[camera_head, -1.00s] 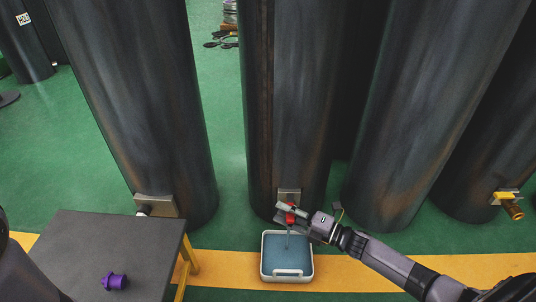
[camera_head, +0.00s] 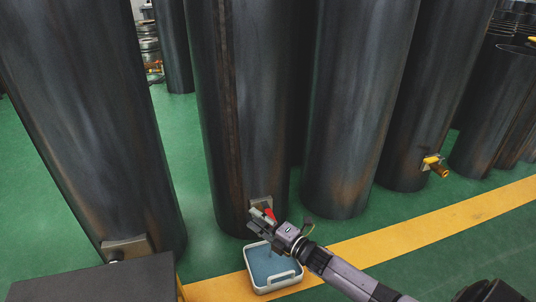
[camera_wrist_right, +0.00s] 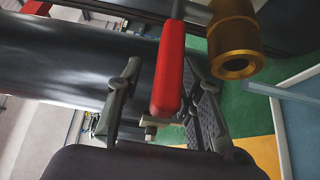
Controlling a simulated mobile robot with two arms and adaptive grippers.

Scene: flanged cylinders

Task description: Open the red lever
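The red lever (camera_wrist_right: 169,70) sits on a valve with a brass spout (camera_wrist_right: 234,42) in the right wrist view. In the head view the lever (camera_head: 270,213) shows as a small red piece at the foot of a dark cylinder (camera_head: 232,120). My right gripper (camera_wrist_right: 163,112) is open, with one finger on each side of the lever. A gap shows between the lever and each finger. In the head view my right gripper (camera_head: 262,222) partly covers the valve. My left gripper is not in view.
A white-rimmed tray (camera_head: 258,288) with a blue inside stands on the floor below the valve. A dark table top (camera_head: 95,282) is at lower left. Another cylinder to the right has a yellow-handled valve (camera_head: 432,161). Green floor with a yellow stripe (camera_head: 430,226) lies at right.

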